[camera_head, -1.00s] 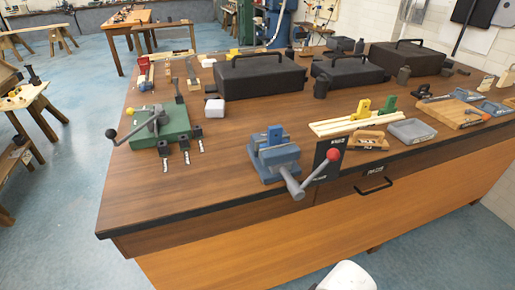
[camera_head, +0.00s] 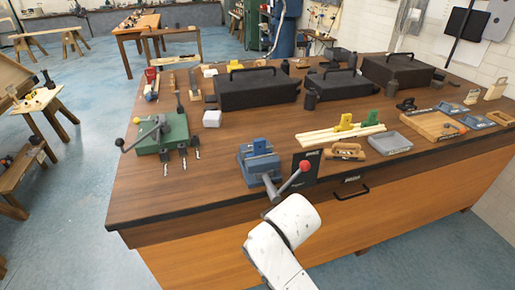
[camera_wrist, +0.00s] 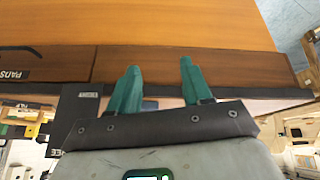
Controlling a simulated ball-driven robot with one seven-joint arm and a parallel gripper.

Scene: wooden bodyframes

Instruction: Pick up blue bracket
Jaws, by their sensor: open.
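A small blue bracket (camera_head: 260,147) stands upright at the jaws of the blue-grey vise (camera_head: 262,166) on the wooden bench. Its lower part is hidden by the vise. In the wrist view, the two teal fingers of my gripper (camera_wrist: 157,80) are apart with nothing held between them. They face the bench's orange-brown front. A small bluish patch shows by the left finger; I cannot tell whether it is the bracket or the vise. In the head view, my white arm reaches up at bottom centre, but my gripper is not seen there.
A yellow bracket (camera_head: 344,122) and a green bracket (camera_head: 370,119) stand on pale wooden strips. A green machine (camera_head: 168,135) is at left. Bare bench top lies left of the vise.

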